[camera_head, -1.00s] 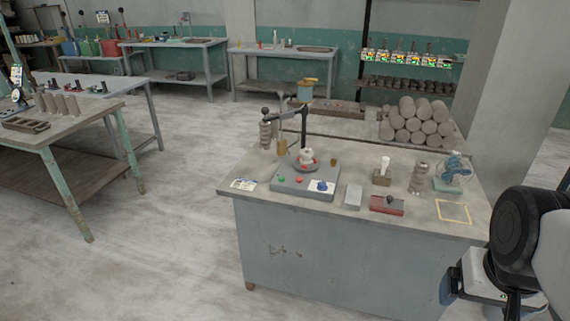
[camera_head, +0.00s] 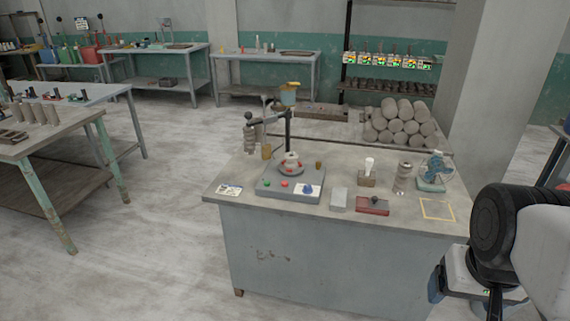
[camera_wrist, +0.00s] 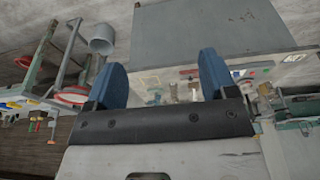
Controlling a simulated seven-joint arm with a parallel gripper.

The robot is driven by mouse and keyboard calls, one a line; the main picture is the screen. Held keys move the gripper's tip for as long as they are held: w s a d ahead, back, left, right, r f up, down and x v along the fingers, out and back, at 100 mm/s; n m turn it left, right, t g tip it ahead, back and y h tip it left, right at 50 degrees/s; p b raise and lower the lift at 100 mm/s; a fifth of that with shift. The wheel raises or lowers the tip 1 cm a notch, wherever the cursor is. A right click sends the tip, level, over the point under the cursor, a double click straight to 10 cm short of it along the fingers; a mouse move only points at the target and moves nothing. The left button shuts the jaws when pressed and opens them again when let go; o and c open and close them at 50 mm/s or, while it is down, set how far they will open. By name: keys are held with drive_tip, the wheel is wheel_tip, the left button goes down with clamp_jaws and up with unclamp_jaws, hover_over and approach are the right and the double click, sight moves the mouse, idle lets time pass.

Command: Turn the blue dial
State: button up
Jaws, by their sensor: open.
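The blue dial (camera_head: 308,189) is a small knob on a white plate at the front right corner of a grey machine base (camera_head: 280,193) on the workbench. A green button (camera_head: 267,182) and a red button (camera_head: 284,184) sit to its left on the same base. In the wrist view my gripper (camera_wrist: 162,78) shows two blue fingers spread wide with nothing between them. It is well away from the dial. In the head view my arm is at the right edge, beside the bench, and the fingertips cannot be seen there.
The workbench (camera_head: 400,222) also holds a grey block (camera_head: 339,199), a red box with a dark knob (camera_head: 372,205), a blue fan (camera_head: 434,171) and stacked clay cylinders (camera_head: 400,122). A vertical post (camera_head: 288,130) rises behind the dial. Open floor lies left of the bench.

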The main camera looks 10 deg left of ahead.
drive_tip(key=shift+w, duration=0.1)
drive_tip(key=shift+c, duration=1.1)
drive_tip(key=shift+w+r, duration=0.1)
drive_tip(key=shift+w, duration=0.1)
drive_tip(key=shift+c, duration=0.4)
drive_tip(key=w+a+r+n, duration=0.2)
drive_tip(key=w, duration=0.6)
drive_tip(key=w+a+r+n, duration=0.1)
drive_tip(key=w+a+n, duration=0.1)
drive_tip(key=w, duration=0.7)
drive_tip(key=n+g, duration=0.3)
drive_tip(key=n, duration=0.9)
hover_over(307, 186)
wheel_tip(307, 186, down, 22)
drive_tip(key=shift+d+f, duration=0.15)
drive_tip(key=shift+w+f, duration=0.15)
